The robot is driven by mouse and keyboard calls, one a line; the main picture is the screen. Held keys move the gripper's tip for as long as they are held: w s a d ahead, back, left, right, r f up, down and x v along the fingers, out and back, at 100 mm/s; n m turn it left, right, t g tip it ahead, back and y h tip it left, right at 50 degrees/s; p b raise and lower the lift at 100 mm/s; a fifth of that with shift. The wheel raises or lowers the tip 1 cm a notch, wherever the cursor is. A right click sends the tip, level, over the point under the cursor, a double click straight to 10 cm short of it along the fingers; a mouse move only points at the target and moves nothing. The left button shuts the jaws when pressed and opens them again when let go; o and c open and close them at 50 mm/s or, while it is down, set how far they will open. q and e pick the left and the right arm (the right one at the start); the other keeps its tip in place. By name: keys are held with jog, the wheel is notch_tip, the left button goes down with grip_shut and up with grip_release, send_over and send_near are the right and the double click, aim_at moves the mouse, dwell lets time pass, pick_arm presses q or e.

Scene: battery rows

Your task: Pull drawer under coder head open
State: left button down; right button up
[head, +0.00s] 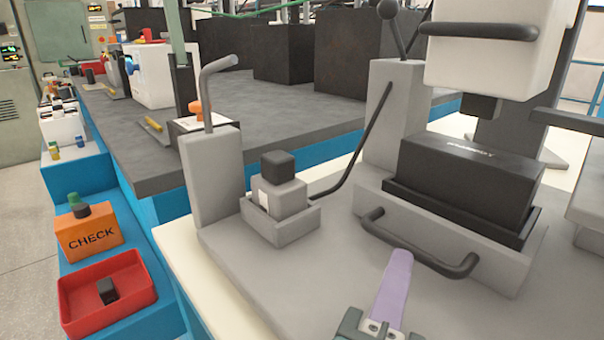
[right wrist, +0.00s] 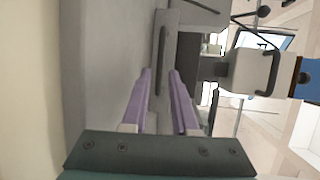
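The coder head (head: 485,60) is a white block with a dark bar handle, at the upper right of the head view. It also shows in the right wrist view (right wrist: 250,72). Below it, a grey drawer front (head: 455,262) carries a dark bar handle (head: 420,248); I see no open gap around it. My right gripper (head: 398,258) has purple fingers, close in front of this handle. In the right wrist view the fingers (right wrist: 161,75) are apart, with the handle bar lined up between them; whether it lies inside their grasp is unclear. My left gripper is not in view.
A black block (head: 470,165) sits in a dark tray above the drawer. To its left stand a small grey holder (head: 285,228) and a grey post (head: 212,175). An orange CHECK box (head: 90,238) and red bin (head: 75,308) are at lower left. The grey surface before the drawer is clear.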

jog(key=x, duration=0.5)
jog(key=shift+w+b, duration=0.2)
jog(key=shift+b, duration=0.1)
grip_shut()
dwell(1.1)
